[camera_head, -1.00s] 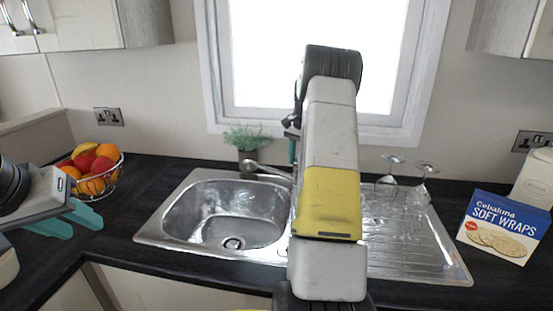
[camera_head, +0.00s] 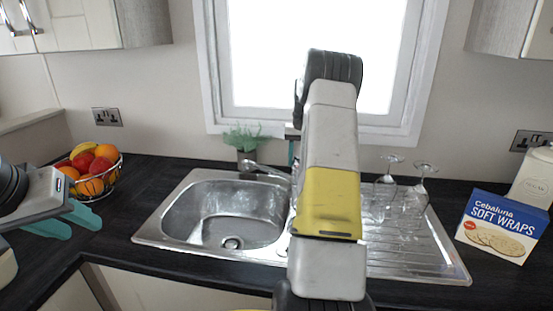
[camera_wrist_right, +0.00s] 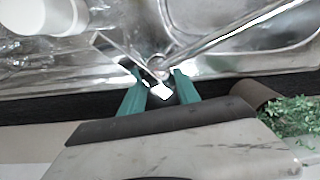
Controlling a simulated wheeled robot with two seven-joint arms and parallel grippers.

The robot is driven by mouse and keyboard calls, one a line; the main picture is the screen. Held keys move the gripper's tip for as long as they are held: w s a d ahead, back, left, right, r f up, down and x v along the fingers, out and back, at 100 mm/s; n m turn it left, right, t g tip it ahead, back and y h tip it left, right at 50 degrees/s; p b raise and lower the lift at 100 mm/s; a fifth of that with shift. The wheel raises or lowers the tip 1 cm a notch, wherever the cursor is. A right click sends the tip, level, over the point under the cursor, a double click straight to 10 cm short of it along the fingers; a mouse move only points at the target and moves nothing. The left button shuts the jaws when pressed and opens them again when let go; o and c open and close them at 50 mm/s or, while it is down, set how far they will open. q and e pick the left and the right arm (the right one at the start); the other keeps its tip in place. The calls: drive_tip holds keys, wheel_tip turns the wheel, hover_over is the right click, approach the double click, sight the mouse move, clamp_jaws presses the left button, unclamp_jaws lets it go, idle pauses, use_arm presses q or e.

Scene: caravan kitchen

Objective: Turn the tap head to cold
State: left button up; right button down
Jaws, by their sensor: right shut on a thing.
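The chrome tap stands behind the sink; its spout (camera_head: 265,170) reaches left over the bowl in the head view. In the right wrist view the spout (camera_wrist_right: 235,40) runs to the upper right, and the tap head (camera_wrist_right: 161,89), with a thin bar, lies between the teal fingertips. My right gripper (camera_wrist_right: 160,82) is shut on the tap head from the wall side. In the head view my right arm hides the tap body and most of that gripper. My left gripper (camera_head: 68,222) is open and empty over the left counter.
The steel sink (camera_head: 167,225) has its drainer on the right, with wine glasses (camera_head: 384,190) on it. A fruit basket (camera_head: 117,172) is at the left and a soft wraps box (camera_head: 500,228) at the right.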

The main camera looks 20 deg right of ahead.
drive_tip(key=shift+r, duration=0.1)
drive_tip(key=c, duration=0.9)
unclamp_jaws()
drive_tip(key=shift+d+r, duration=0.2)
drive_tip(key=shift+r, duration=3.65)
drive_tip(key=shift+s, duration=0.1)
